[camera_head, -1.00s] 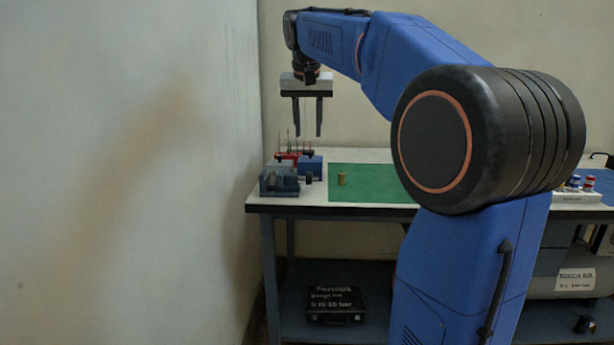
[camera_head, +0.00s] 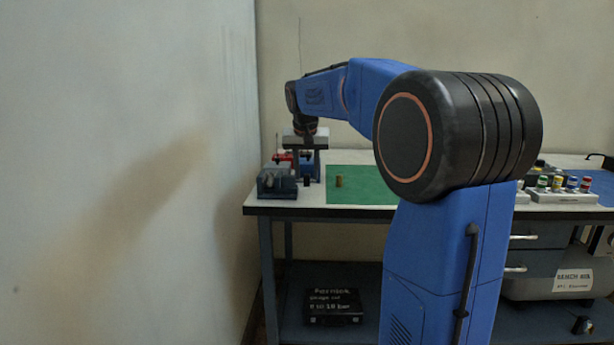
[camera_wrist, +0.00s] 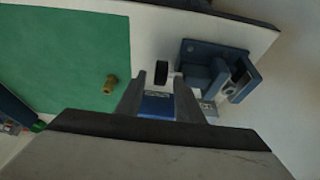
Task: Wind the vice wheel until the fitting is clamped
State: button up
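The blue-grey vice (camera_head: 277,181) sits at the left end of the bench; it also shows in the wrist view (camera_wrist: 208,65). Its small black wheel (camera_wrist: 161,72) is on the side facing the green mat, and shows in the head view (camera_head: 306,181). The brass fitting (camera_wrist: 111,84) stands on the mat, apart from the vice, and shows in the head view (camera_head: 339,181). My gripper (camera_wrist: 160,84) is open and empty, fingers pointing down. In the wrist view the wheel appears between and just beyond the fingertips; I cannot tell whether they touch it.
A blue block (camera_wrist: 158,106) shows between the fingers, lying behind the vice beside red items (camera_head: 283,156). The green mat (camera_head: 365,190) is otherwise mostly clear. A white rack (camera_head: 562,197) with colored caps stands at the right. The wall (camera_head: 120,170) is close on the left.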

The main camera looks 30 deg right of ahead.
aim_at(308, 175)
jog(key=shift+x, duration=0.85)
grip_shut()
jog(key=shift+w+g, duration=0.1)
jog(key=shift+g, duration=0.2)
jog(key=g+y, duration=0.3)
jog(key=shift+w+d+f+g, duration=0.15)
jog(key=shift+w+d+g, duration=0.1)
jog(key=shift+w+g, duration=0.1)
jog(key=shift+w+d+f+g+y, duration=0.1)
jog(key=shift+g+y, duration=0.45)
jog(key=shift+g, duration=0.3)
jog(key=shift+w+d+f+g+y, duration=0.1)
jog(key=shift+g+y, duration=0.45)
jog(key=shift+g, duration=0.25)
jog(key=shift+s, duration=0.1)
